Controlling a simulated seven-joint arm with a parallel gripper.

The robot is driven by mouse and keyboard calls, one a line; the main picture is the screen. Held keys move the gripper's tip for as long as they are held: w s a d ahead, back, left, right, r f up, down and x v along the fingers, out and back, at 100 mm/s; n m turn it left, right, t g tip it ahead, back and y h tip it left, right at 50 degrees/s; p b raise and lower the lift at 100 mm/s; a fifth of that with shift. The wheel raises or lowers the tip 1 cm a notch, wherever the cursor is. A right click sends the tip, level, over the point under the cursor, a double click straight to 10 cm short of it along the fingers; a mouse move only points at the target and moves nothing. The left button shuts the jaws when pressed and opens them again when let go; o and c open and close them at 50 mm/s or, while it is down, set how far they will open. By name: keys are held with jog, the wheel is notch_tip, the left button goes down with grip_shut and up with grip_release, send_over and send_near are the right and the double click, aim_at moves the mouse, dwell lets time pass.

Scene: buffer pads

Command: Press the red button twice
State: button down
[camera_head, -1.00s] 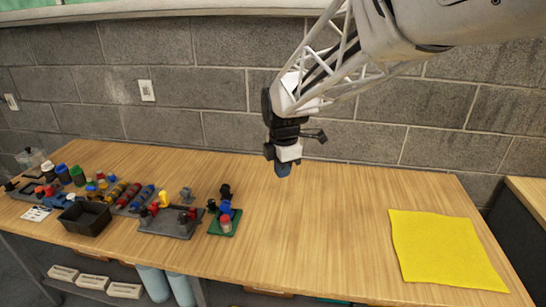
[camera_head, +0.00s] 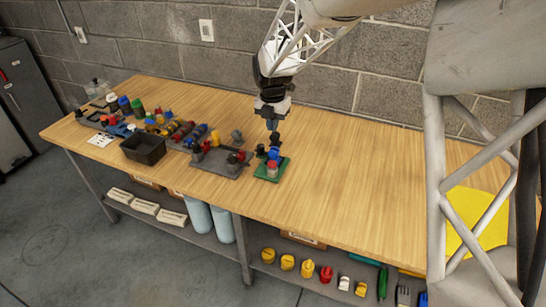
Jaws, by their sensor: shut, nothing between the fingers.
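A small green board (camera_head: 265,174) lies on the table in the middle of the view. On its front part is a small pale piece with a red top (camera_head: 272,164), which looks like the red button. A blue part (camera_head: 275,153) and a black part (camera_head: 260,150) sit behind it. My gripper (camera_head: 272,124) points down just above the back of this board, with its fingers shut and empty. It appears apart from the red top, but the exact height is hard to tell.
A grey board (camera_head: 219,165) with red, yellow and black parts lies just left. Further left are a black bin (camera_head: 144,149) and several small coloured items. The wooden table (camera_head: 340,190) is clear to the right. A yellow sheet (camera_head: 470,222) is partly hidden behind my own structure.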

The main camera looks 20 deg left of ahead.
aim_at(272, 163)
jog(key=shift+a+f, duration=0.2)
jog(key=shift+a, duration=0.1)
jog(key=shift+f, duration=0.1)
notch_tip(272, 163, down, 14)
jog(key=shift+d+r, duration=0.1)
dwell(0.9)
jog(key=shift+f, duration=0.95)
jog(key=shift+r, duration=0.1)
notch_tip(272, 163, up, 14)
dwell(0.7)
jog(key=shift+r, duration=0.2)
dwell(0.7)
